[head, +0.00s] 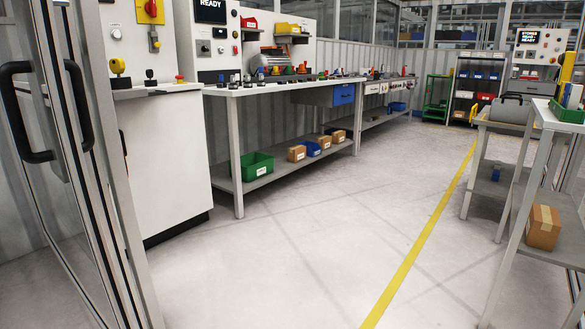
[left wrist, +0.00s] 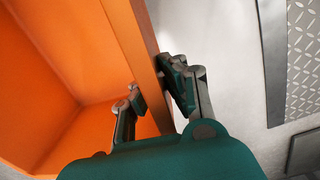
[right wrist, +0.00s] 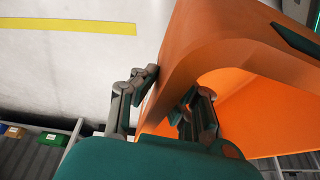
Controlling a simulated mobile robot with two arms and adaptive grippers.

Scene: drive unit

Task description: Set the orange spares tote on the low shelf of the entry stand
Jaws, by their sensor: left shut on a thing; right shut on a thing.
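The orange spares tote is held between both my arms; it shows in the left wrist view (left wrist: 60,65) and the right wrist view (right wrist: 215,45). My left gripper (left wrist: 155,86) is shut on one wall of the tote, one finger inside and one outside. My right gripper (right wrist: 169,85) is shut on another part of its wall, also with a finger on each side. The visible inside of the tote looks empty, but much is out of view. The head view shows neither tote nor grippers. A grey stand with a low shelf (head: 526,251) is at the right; I cannot tell if it is the entry stand.
A cardboard box (head: 543,228) sits on that low shelf and a green bin (head: 567,112) on top. A long workbench (head: 238,160) and white cabinet (head: 160,160) line the left. A glass door (head: 55,200) with dark handles is close at left. The floor between is clear.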

